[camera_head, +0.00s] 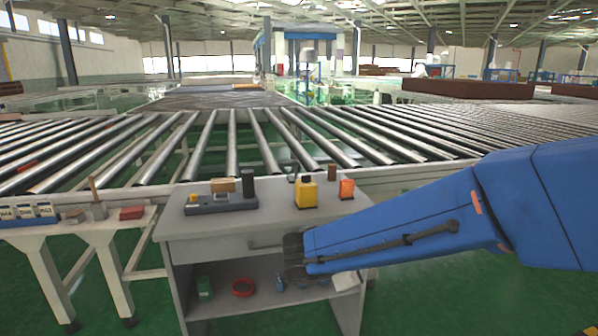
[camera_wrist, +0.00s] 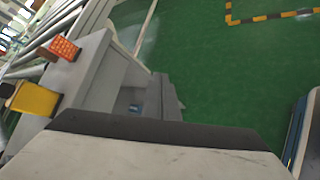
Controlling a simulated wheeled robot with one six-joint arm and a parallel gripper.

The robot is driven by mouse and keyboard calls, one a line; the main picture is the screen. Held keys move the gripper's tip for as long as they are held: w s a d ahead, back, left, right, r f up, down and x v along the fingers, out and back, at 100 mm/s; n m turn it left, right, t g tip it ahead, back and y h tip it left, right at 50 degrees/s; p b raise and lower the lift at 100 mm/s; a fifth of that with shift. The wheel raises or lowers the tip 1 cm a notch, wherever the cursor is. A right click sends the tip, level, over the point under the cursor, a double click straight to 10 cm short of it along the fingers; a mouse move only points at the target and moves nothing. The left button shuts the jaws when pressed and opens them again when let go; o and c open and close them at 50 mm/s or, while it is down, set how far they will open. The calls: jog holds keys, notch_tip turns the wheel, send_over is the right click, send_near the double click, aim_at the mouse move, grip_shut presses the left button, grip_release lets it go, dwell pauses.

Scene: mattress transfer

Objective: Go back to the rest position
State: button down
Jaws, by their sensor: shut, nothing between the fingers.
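My blue-sleeved arm reaches in from the right in the head view. Its dark end, my gripper (camera_head: 293,258), is in front of the grey workbench (camera_head: 215,226), below the bench top and near the open lower shelf. The fingers are shut and hold nothing. In the wrist view a pale grey block with a dark edge, apparently part of my gripper (camera_wrist: 160,145), fills the bottom. The fingertips are not clearly seen.
A yellow container (camera_head: 305,193), an orange block (camera_head: 346,189) and a dark tool tray (camera_head: 220,203) stand on the bench. A red ring (camera_head: 243,287) lies on the shelf. A roller conveyor (camera_head: 232,145) runs behind. Green floor (camera_wrist: 215,60) is open beside the bench.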

jog(key=s+d+f+m+g+y, duration=0.1)
jog(key=s+d+m+g+y, duration=0.3)
jog(key=s+d+m, duration=0.8)
jog(key=s+d+m+y, duration=0.1)
jog(key=s+m+y, duration=0.2)
jog(key=s+m, duration=0.4)
jog(key=shift+s+d+y, duration=0.25)
jog(key=shift+s+y, duration=0.15)
jog(key=shift+s, duration=2.25)
